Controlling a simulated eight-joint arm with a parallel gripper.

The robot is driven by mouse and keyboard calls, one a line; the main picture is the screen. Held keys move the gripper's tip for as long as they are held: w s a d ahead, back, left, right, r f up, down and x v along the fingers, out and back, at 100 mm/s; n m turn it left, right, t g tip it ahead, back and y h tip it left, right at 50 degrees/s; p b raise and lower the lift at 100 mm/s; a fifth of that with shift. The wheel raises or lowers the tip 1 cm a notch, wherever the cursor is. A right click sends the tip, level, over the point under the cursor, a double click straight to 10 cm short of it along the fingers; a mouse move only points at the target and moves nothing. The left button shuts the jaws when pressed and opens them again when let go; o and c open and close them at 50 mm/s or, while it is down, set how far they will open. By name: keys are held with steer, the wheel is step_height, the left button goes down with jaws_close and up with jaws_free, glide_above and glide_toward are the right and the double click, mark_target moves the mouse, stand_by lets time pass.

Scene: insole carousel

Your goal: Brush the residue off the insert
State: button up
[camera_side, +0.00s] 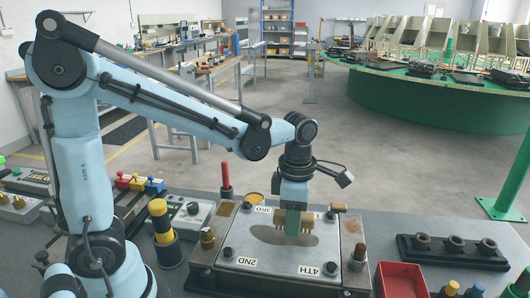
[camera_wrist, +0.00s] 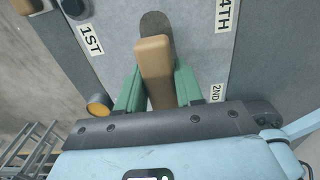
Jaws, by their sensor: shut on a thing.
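The insert is a dark, sole-shaped patch (camera_side: 268,234) in the middle of a metal plate (camera_side: 240,250) marked 1ST, 2ND, 3RD and 4TH. In the wrist view, its rounded end shows as a dark area (camera_wrist: 157,24) past the brush. My gripper (camera_wrist: 153,88) has green fingers, shut on a tan wooden brush (camera_wrist: 154,62). In the side view, my gripper (camera_side: 292,222) points down over the plate, with tan parts of the brush showing beside the fingers. The fingers hide part of the insert. I cannot tell whether the bristles touch it, and no residue is clearly visible.
Dark bolts stand at the plate's corners. A yellow-and-black post (camera_side: 161,222) stands left, a red bin (camera_side: 402,280) and black rack (camera_side: 452,250) right. Bench space behind the rack is clear.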

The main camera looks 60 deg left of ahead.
steer(key=shift+r, duration=2.75)
